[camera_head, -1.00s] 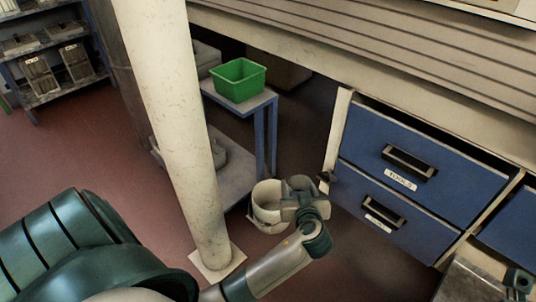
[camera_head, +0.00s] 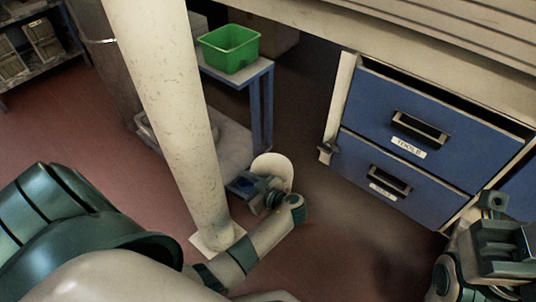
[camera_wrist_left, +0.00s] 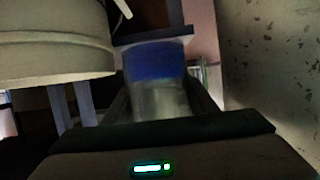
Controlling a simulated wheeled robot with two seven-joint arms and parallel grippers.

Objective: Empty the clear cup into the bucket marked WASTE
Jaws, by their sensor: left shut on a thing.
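In the left wrist view the clear cup (camera_wrist_left: 158,100) sits between the fingers of my left gripper (camera_wrist_left: 160,88), with a blue band at its far end; whether that is contents or colouring is unclear. The bucket's wall (camera_wrist_left: 55,60) fills the upper left of the wrist view, close to the cup. No WASTE marking is readable. My right gripper (camera_head: 495,205) is at the lower right; its fingers are unclear.
A pale pillar (camera_head: 175,110) stands close left of my left gripper. Behind is a blue-legged table (camera_head: 262,110) with a green bin (camera_head: 230,48). Blue drawers (camera_head: 430,145) stand to the right. Red floor (camera_head: 75,135) is open at left.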

